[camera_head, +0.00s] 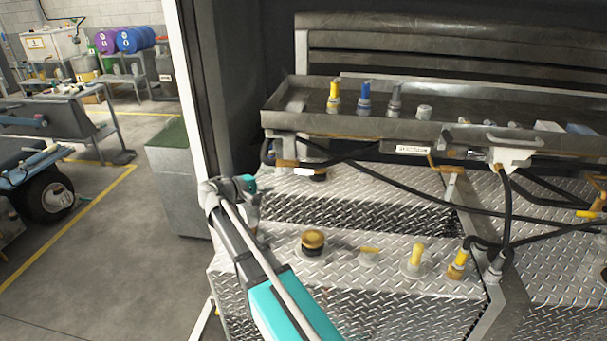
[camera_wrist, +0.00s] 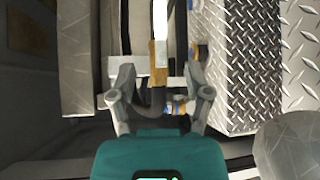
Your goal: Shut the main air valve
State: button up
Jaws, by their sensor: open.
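A brass valve body (camera_head: 286,163) with a short white lever (camera_head: 304,172) sits under the left end of the metal tray. It looks like the main air valve, but no label on it is readable. In the wrist view the white lever (camera_wrist: 160,22) points up the picture, with the brass body (camera_wrist: 158,56) below it. My gripper (camera_wrist: 161,96) is open, its two fingers spread on either side of the line below the brass body. Nothing is held. In the head view the teal gripper body shows just left of the valve; its fingertips are not clear.
The metal tray (camera_head: 350,123) overhangs the valve. Black hoses (camera_head: 400,187) run right from it. A diamond-plate step (camera_head: 345,292) below carries several yellow-topped fittings. A dark door post (camera_head: 215,90) stands close left of my arm. Open floor (camera_head: 110,262) lies further left.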

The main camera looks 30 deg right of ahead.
aim_at(300, 173)
jog(key=shift+d, duration=0.1)
jog(key=shift+b+x, duration=0.95)
jog(key=shift+x, duration=5.85)
jog(key=shift+w, duration=0.1)
grip_shut()
jog(key=shift+f, duration=0.1)
